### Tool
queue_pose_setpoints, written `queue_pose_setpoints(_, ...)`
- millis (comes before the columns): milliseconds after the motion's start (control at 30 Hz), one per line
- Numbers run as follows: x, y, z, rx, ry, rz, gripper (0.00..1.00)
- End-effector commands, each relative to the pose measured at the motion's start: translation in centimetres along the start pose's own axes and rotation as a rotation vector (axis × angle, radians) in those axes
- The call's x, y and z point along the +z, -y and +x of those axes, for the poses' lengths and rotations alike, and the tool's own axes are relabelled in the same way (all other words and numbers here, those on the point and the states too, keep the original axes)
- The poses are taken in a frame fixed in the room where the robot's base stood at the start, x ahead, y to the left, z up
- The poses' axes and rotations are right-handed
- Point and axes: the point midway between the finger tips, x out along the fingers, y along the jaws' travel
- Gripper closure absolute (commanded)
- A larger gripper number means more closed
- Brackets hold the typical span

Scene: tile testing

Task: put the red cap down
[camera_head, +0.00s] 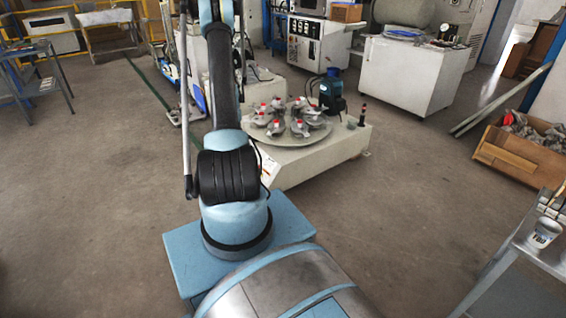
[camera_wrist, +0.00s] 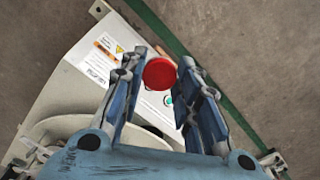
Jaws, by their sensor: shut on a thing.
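The red cap (camera_wrist: 159,74) is a round red disc between the fingertips of my gripper (camera_wrist: 160,68) in the wrist view. Both blue-grey fingers reach in from the bottom and close on its sides. Behind the cap, apparently lower, is a white machine housing (camera_wrist: 75,95) with a label, a yellow warning sign and a green button. I cannot tell how far the cap is above it. In the head view my arm rises out of the top edge, and neither my gripper nor the held cap can be made out.
A white machine base (camera_head: 325,158) carries a round grey plate (camera_head: 287,138) with several red-topped fixtures. A white cabinet (camera_head: 415,80) stands behind it, a wooden crate (camera_head: 510,152) at right, and a metal table (camera_head: 530,258) at lower right.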

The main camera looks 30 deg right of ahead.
Motion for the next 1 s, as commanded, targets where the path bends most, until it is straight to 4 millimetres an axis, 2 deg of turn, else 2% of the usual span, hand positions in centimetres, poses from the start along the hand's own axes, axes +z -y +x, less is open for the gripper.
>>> queue_pose_setpoints(33, -2.2, -1.8, 0.8, 0.0, 0.0, 0.081, 0.78)
queue_pose_setpoints(200, -8.5, -7.8, 3.4, 0.001, -0.001, 0.355, 0.78)
queue_pose_setpoints(400, -14.0, -15.0, 6.0, 0.001, -0.001, 0.635, 0.78)
queue_pose_setpoints(500, -15.7, -17.8, 7.0, 0.001, -0.001, 0.735, 0.78)
queue_pose_setpoints(600, -16.8, -19.7, 7.7, 0.001, -0.001, 0.803, 0.78)
queue_pose_setpoints(700, -17.3, -20.6, 8.2, 0.002, -0.001, 0.837, 0.78)
queue_pose_setpoints(833, -17.5, -21.0, 9.6, 0.002, -0.001, 0.851, 0.78)
queue_pose_setpoints(1000, -17.5, -21.0, 12.4, 0.002, -0.001, 0.849, 0.78)
